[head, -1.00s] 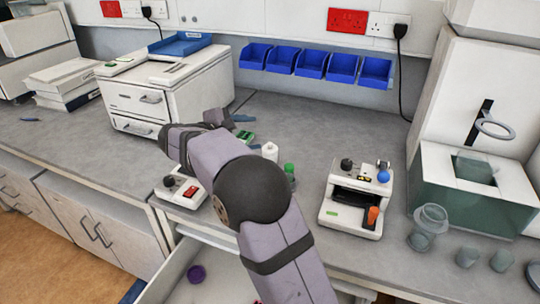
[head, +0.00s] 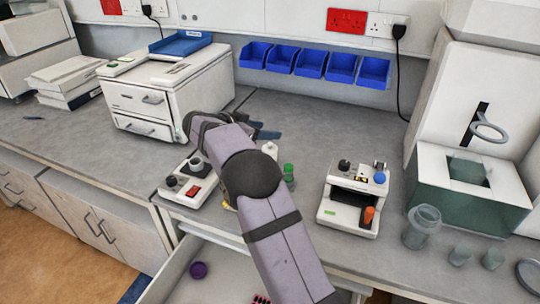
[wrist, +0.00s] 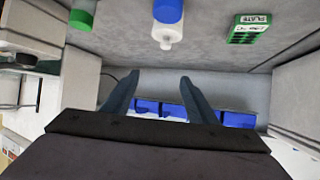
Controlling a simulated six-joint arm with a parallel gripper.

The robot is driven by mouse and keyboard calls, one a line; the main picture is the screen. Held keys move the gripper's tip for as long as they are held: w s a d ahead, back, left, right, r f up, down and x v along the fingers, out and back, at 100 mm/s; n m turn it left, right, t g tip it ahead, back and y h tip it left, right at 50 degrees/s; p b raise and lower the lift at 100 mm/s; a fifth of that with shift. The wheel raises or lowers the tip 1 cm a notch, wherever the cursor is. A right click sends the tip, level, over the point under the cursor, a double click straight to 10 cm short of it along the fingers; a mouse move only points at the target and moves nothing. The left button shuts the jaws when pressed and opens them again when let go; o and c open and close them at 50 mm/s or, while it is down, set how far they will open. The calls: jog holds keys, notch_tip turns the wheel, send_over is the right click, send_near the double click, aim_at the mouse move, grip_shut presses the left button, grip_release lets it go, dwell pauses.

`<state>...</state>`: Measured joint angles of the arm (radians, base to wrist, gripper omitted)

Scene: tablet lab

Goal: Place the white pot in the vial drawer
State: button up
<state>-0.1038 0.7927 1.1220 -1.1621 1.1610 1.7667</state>
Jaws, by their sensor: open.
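A white bottle-like pot (head: 270,149) stands on the bench just beyond my arm, partly hidden by it in the head view. The wrist view shows a white pot with a blue part (wrist: 168,36), upside down in the picture, ahead of my fingers and apart from them. My gripper (wrist: 160,82) is open with nothing between its fingers. In the head view its dark blue fingers (head: 264,132) reach over the bench, level with the back of the pot. An open drawer (head: 228,262) below the bench edge holds a purple round item (head: 198,270) and a pink-and-black item (head: 261,299).
A green-capped vial (head: 288,172) stands close to the pot. A green plate rack (wrist: 250,28) lies near it. A red-switched device (head: 186,187) is left of my arm; another device (head: 354,196) is right. Blue bins (head: 312,64) line the wall.

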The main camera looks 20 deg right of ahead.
notch_tip(320, 180, down, 6)
jog(key=shift+r, duration=0.1)
jog(key=shift+d, duration=0.15)
jog(key=shift+p+x, duration=0.55)
jog(key=shift+x, duration=0.4)
jog(key=shift+w+d+f+p, duration=0.2)
jog(key=shift+d+p, duration=0.05)
jog(key=shift+p, duration=0.2)
jog(key=shift+p+x, duration=1.2)
jog(key=shift+x, duration=1)
jog(key=shift+a+f, duration=0.1)
jog(key=shift+f, duration=0.05)
jog(key=c, duration=0.8)
jog(key=shift+c, duration=0.2)
jog(key=shift+c, duration=0.6)
